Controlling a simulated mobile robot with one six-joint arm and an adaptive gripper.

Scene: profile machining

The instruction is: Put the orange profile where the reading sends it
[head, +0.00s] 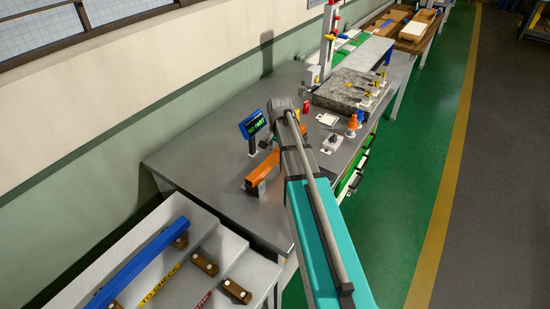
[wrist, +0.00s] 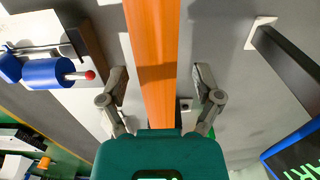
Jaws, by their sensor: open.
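In the wrist view the orange profile (wrist: 158,60) runs from the top edge down between the open fingers of my gripper (wrist: 160,80), with space on both sides. The fingers do not visibly touch it. The small display (head: 252,124) on a stand behind the profile shows green text that seems to read "NO PART". Part of the display (wrist: 296,158) also shows at the wrist view's lower right.
A stepped rack (head: 190,262) with labels, one reading "TO CHECK", stands at lower left; a blue profile (head: 140,262) lies across its wooden blocks. A granite block (head: 350,90) stands farther back. A blue cylinder with a red tip (wrist: 50,73) is left of my gripper.

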